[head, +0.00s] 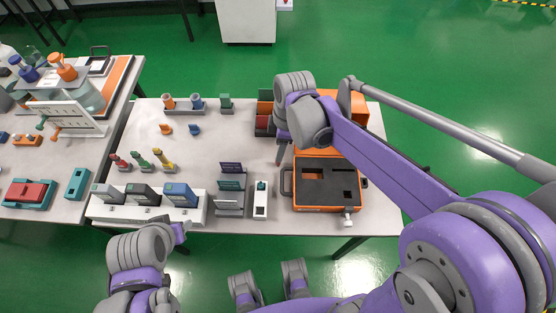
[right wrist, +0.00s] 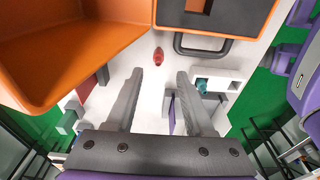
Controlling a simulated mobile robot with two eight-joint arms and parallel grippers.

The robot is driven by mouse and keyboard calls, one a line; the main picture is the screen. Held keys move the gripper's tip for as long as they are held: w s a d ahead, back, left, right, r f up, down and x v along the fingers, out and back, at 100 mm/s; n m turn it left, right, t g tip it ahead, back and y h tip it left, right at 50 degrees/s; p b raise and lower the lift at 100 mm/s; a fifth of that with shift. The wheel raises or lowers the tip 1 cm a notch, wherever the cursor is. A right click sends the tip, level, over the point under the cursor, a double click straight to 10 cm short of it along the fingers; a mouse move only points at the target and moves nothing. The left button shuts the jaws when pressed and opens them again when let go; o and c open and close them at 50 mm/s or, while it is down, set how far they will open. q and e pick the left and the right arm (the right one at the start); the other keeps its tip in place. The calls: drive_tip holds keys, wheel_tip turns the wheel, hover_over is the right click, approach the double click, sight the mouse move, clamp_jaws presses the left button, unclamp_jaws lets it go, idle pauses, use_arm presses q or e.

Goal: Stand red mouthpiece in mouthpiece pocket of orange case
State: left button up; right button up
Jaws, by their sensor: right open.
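The red mouthpiece (right wrist: 158,57) lies on the pale table in the right wrist view, just beyond the gap between my right fingertips. It is apart from the orange case; in the head view I cannot make it out, probably behind my right arm. The orange case (head: 297,204) stands open at the table's right, with dark foam cut into pockets; I cannot tell which is the mouthpiece pocket. The case also shows in the right wrist view (right wrist: 262,15). My right gripper (right wrist: 160,72) is open and empty. My left gripper (head: 180,233) is at the table's front edge, its jaws unclear.
An orange tray-like part (right wrist: 95,48) rises close beside my right gripper. The case's dark handle (right wrist: 203,50) is nearby. Testers in a white stand (head: 150,208), a white block (head: 261,200) and colored mouthpiece-like pieces (head: 140,158) occupy the table's left and middle.

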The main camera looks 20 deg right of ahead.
drive_tip(key=f, duration=0.4)
drive_tip(key=shift+w+a+f, duration=0.15)
drive_tip(key=shift+w+f, duration=0.05)
drive_tip(key=shift+f, duration=0.05)
clamp_jaws()
